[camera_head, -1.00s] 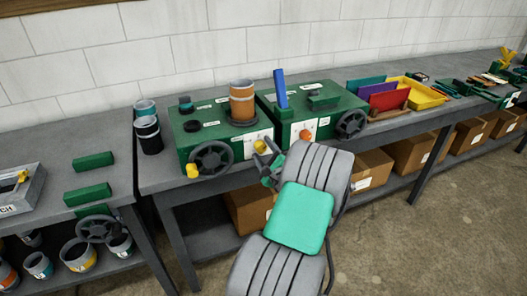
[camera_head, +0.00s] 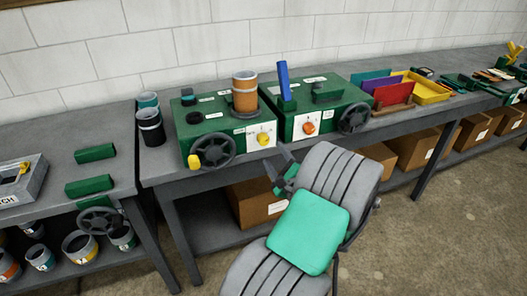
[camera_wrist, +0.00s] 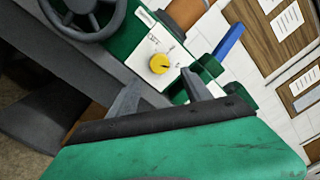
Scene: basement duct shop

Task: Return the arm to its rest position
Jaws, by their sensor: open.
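My gripper (camera_head: 277,165) is open and empty in front of the bench, just below the front of the left green machine (camera_head: 206,143). It stands apart from that machine's white panel with the yellow knob (camera_head: 263,139). In the wrist view my gripper's two fingers (camera_wrist: 161,95) are spread, with nothing between them. The yellow knob (camera_wrist: 159,64) shows beyond the fingers there. My arm reaches up from the bottom of the head view and hides part of the bench front and the lower shelf.
A second green machine (camera_head: 340,118) with an orange knob (camera_head: 310,127) stands to the right. An orange-brown cylinder (camera_head: 245,92) sits on the left machine. Handwheels (camera_head: 213,151) jut from the fronts. Cardboard boxes (camera_head: 257,202) fill the lower shelf. The floor (camera_head: 440,230) at right is clear.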

